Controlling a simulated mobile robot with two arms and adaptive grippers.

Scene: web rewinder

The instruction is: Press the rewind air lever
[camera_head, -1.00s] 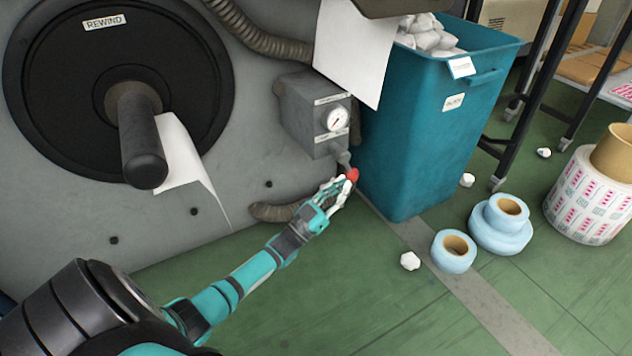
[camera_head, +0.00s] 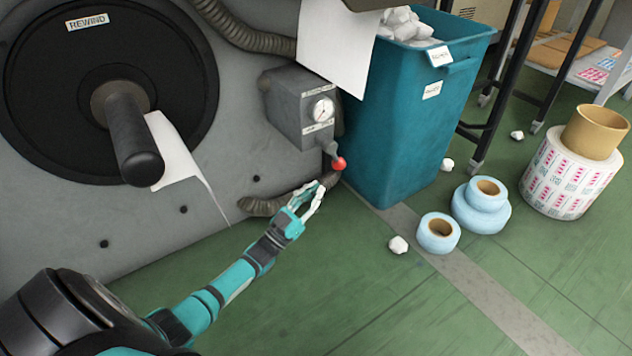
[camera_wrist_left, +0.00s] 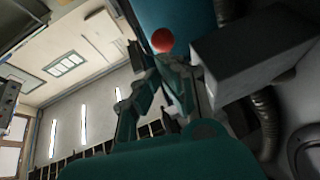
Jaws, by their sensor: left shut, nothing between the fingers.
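The rewind air lever is a short grey arm with a red ball knob (camera_head: 339,164), under a grey box with a round gauge (camera_head: 321,109) on the machine face. The lever hangs down and to the right. My left gripper (camera_head: 317,190) is shut and empty, a little below and left of the red knob, apart from it in the head view. In the left wrist view the red knob (camera_wrist_left: 162,40) shows just beyond the fingers, with the grey box (camera_wrist_left: 250,55) to the right. My right gripper is not in view.
A teal bin (camera_head: 410,120) of white scraps stands close to the right of the lever. A ribbed hose (camera_head: 262,206) runs low on the machine. Blue rolls (camera_head: 438,233) and a printed roll (camera_head: 560,180) stand on the floor. The green floor in front is mostly clear.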

